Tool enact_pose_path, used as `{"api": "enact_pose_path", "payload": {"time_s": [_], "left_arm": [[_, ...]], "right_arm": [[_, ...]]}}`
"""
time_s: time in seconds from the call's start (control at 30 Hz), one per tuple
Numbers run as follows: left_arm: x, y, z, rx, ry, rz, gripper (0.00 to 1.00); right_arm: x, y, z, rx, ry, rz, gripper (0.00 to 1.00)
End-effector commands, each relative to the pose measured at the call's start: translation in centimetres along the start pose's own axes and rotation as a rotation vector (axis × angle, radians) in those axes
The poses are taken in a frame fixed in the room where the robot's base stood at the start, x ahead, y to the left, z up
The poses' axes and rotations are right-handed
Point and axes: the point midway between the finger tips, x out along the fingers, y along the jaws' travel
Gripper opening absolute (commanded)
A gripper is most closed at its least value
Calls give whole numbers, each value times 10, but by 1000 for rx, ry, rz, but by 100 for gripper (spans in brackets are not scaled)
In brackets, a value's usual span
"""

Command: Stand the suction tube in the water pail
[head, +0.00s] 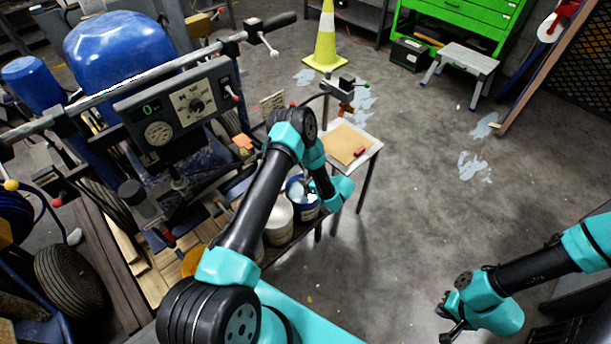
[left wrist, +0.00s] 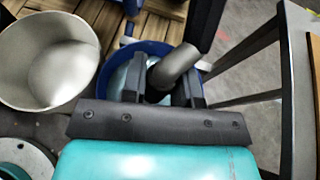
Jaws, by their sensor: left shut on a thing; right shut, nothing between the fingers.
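The water pail is blue; in the head view the pail (head: 293,202) stands at the end of the wooden deck, partly behind my left gripper (head: 312,194). In the left wrist view its blue rim (left wrist: 152,46) curves behind the fingers, with a pale surface inside. My left gripper (left wrist: 160,88) is shut on the suction tube (left wrist: 178,64), a grey, tilted pipe that overlaps the pail in this view. I cannot tell whether its lower end is inside the pail. My right gripper (head: 452,328) is shut and empty at lower right, far from the pail.
A white bucket (head: 278,228) stands close to the blue pail; it also shows in the left wrist view (left wrist: 48,62). A small table (head: 362,150) stands just beyond. The striper's control panel (head: 178,110) rises at left. Open concrete floor lies right of the pail.

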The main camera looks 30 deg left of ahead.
Motion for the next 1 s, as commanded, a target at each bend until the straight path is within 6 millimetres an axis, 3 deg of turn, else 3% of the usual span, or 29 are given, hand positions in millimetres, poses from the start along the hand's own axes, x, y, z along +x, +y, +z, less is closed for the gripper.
{"api": "enact_pose_path", "payload": {"time_s": [0.53,0.57,0.83,1.0], "left_arm": [[5,0,-11,-1,-1,0,0],[5,0,-11,-1,-1,0,30],[5,0,-11,-1,-1,0,56],[5,0,-11,0,0,0,58]], "right_arm": [[0,0,0,0,0,0,0],[0,0,0,0,0,0,0],[0,0,0,0,0,0,0],[0,0,0,0,0,0,0]]}}
